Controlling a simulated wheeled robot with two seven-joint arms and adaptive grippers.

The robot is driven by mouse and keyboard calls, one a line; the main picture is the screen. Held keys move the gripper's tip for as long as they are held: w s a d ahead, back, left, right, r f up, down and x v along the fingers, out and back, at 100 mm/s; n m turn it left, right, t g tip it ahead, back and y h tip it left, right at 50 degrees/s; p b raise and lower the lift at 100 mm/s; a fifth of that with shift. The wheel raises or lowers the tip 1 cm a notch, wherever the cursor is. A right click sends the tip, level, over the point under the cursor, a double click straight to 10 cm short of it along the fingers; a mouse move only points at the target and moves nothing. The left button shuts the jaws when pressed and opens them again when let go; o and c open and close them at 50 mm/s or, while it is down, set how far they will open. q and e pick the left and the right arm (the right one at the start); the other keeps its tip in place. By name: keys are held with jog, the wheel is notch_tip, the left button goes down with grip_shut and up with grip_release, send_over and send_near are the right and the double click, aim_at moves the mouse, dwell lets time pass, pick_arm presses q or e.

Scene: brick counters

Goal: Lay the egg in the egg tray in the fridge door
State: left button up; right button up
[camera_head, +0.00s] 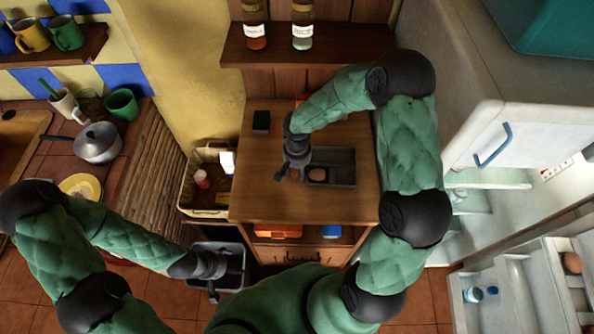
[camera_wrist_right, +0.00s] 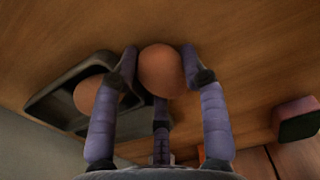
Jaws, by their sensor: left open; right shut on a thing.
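My right gripper (camera_head: 292,173) is over the wooden cabinet top, at the left edge of a dark grey tray (camera_head: 342,158). In the right wrist view its fingers (camera_wrist_right: 160,72) are shut on a brown egg (camera_wrist_right: 160,68), beside the tray (camera_wrist_right: 50,100). How far the egg is above the wood I cannot tell. A second brown egg (camera_head: 317,174) lies in the tray and also shows in the wrist view (camera_wrist_right: 88,95). The fridge door (camera_head: 519,287) stands open at lower right, with a brown egg (camera_head: 571,262) in its door tray. My left gripper (camera_head: 222,267) is open and empty, low by a grey bin.
The fridge (camera_head: 485,200) is open at right; a white door with a blue handle (camera_head: 493,145) is above. A dark sponge (camera_head: 261,122) lies on the cabinet (camera_head: 265,190). A shelf with bottles (camera_head: 302,25) hangs behind. A basket (camera_head: 205,212) and bin (camera_head: 235,285) stand left.

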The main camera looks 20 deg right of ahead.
jog(key=shift+r, duration=0.55)
notch_tip(320, 180, up, 2)
jog(key=shift+r+p, duration=0.1)
jog(key=shift+p, duration=0.25)
jog(key=s+a+r+p, duration=0.1)
jog(key=s+a+r, duration=0.6)
jog(key=s+r, duration=0.4)
jog(key=w+d+f+n+b, duration=0.1)
jog(key=w+f, duration=0.2)
jog(key=w+d+f+n+b, duration=0.1)
jog(key=w+f+n+b, duration=0.1)
jog(key=w+f, duration=0.2)
jog(key=w+d+f+n+b, duration=0.1)
jog(key=w+f, duration=0.3)
jog(key=shift+n+b, duration=0.3)
jog(key=shift+b, duration=0.05)
jog(key=shift+w+d+f, duration=0.15)
jog(key=shift+w+f, duration=0.2)
jog(key=shift+w, duration=0.15)
jog(key=shift+s+r, duration=0.1)
